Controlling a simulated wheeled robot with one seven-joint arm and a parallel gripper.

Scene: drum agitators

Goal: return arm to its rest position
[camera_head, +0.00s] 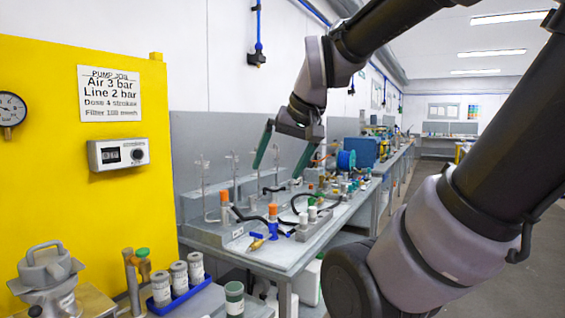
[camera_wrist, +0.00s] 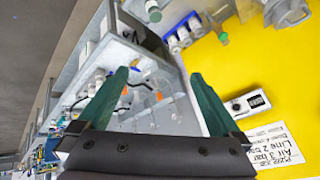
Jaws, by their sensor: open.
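My gripper (camera_head: 277,172) hangs from my raised arm in the upper middle of the head view. Its two green fingers are spread wide and point down, with nothing between them. It appears above the bench (camera_head: 210,238), clear of the items on it. The wrist view shows the same open gripper (camera_wrist: 160,73), with the bench behind the left finger and the yellow panel (camera_wrist: 290,85) behind and right of the right finger. My forearm and elbow fill the right side of the head view.
The yellow panel (camera_head: 60,160) carries a gauge (camera_head: 12,109), a sign (camera_head: 109,93) and a control box (camera_head: 118,154). Jars in a blue tray (camera_head: 178,300) and a grey lidded vessel (camera_head: 48,275) stand in front. The bench holds glassware, orange-capped parts and black hoses. Open floor lies at right.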

